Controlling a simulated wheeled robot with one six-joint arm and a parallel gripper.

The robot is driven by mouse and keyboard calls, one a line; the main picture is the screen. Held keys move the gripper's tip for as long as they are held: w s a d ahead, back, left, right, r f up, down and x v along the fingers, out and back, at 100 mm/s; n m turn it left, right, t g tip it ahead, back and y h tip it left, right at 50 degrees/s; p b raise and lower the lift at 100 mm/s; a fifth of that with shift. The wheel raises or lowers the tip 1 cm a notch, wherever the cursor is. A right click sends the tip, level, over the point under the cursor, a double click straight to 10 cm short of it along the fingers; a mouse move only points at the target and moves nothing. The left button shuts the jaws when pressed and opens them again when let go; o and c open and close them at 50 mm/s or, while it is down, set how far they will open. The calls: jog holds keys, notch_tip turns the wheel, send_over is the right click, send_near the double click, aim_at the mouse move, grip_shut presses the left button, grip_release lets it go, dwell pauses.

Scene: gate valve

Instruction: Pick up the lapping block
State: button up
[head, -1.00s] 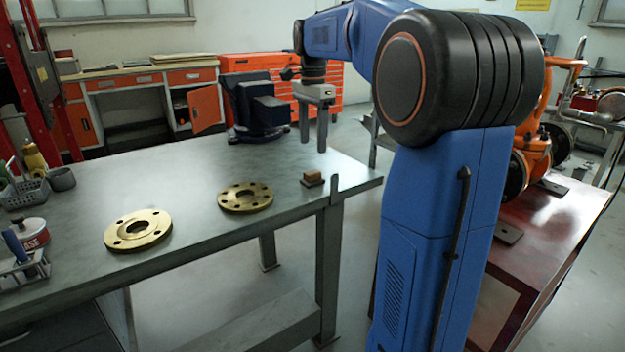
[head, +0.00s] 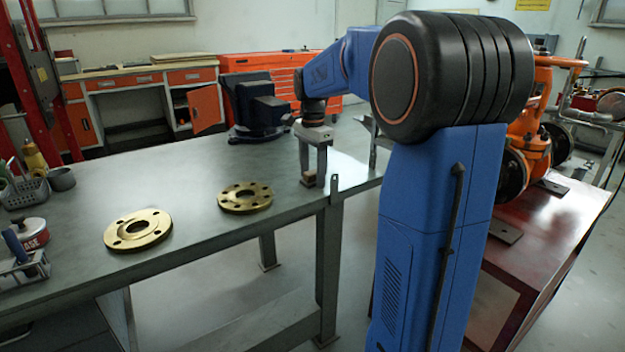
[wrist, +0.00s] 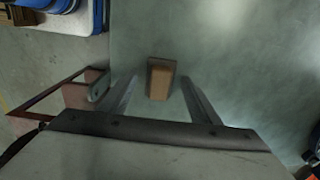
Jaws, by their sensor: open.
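The lapping block (wrist: 159,80) is a small block with a brown, wood-like top on a dark base. It lies on the grey workbench (head: 180,190), near its right front corner. In the head view the block (head: 309,178) is partly hidden by my gripper (head: 313,180). My gripper is open and points down at the block. In the wrist view the two fingers (wrist: 160,100) stand apart, one to each side of the block, with gaps on both sides. I cannot tell exactly how low the fingertips are beside it.
Two brass flanges (head: 137,231) (head: 246,197) lie left of the block. A dark blue vise (head: 258,108) stands behind it on the bench. A small upright tab (head: 334,188) is at the bench's front edge, close to my gripper. The bench's middle is clear.

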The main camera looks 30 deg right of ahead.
aim_at(312, 171)
grip_shut()
jog(key=shift+r, duration=5.05)
jog(key=c, duration=0.6)
grip_release()
jog(key=shift+c, duration=0.2)
jog(key=c, duration=0.4)
